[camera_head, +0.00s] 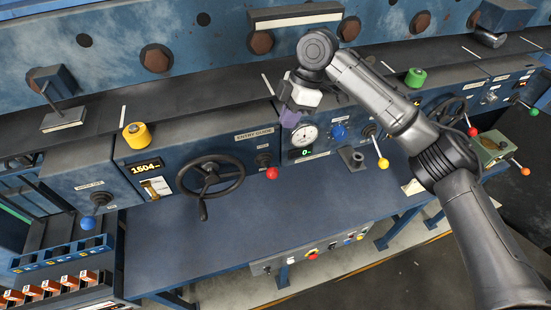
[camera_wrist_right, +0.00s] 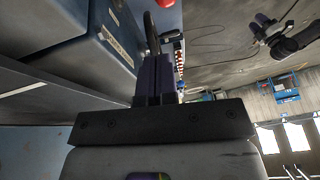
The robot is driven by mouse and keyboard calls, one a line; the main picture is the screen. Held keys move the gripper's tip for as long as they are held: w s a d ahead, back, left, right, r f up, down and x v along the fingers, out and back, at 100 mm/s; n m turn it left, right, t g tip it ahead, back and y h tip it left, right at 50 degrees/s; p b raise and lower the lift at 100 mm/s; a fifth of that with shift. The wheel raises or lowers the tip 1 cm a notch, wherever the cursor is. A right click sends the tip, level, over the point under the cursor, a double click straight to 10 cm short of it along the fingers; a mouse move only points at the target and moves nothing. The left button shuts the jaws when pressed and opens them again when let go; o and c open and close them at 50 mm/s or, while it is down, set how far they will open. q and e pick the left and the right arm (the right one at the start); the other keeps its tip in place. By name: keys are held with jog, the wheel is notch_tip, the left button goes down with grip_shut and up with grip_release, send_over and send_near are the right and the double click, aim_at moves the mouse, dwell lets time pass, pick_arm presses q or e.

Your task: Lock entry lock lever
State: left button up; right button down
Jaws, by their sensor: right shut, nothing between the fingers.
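Several ball-ended levers show on the machine front in the head view. A blue-ball lever (camera_head: 88,222) is at the far left, under a small label, and a red-ball lever (camera_head: 271,173) is right of the handwheel. A yellow-ball lever (camera_head: 383,163) is further right. The labels are too small to tell which is the entry lock lever. My right gripper (camera_head: 289,118) is shut and empty, its purple fingers pointing down near the dial gauge, above and right of the red ball. The shut fingers also show in the right wrist view (camera_wrist_right: 154,78). My left gripper is out of view.
A black handwheel (camera_head: 210,177) sticks out left of the red ball. A round gauge (camera_head: 304,135) and blue knob (camera_head: 339,132) are by my right gripper. The blue table (camera_head: 280,220) below is mostly clear. My right arm covers part of the panels at right.

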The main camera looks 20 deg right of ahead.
jog(key=p, duration=0.4)
send_near(272, 168)
jog(key=x, duration=0.5)
jog(key=shift+x, duration=1.15)
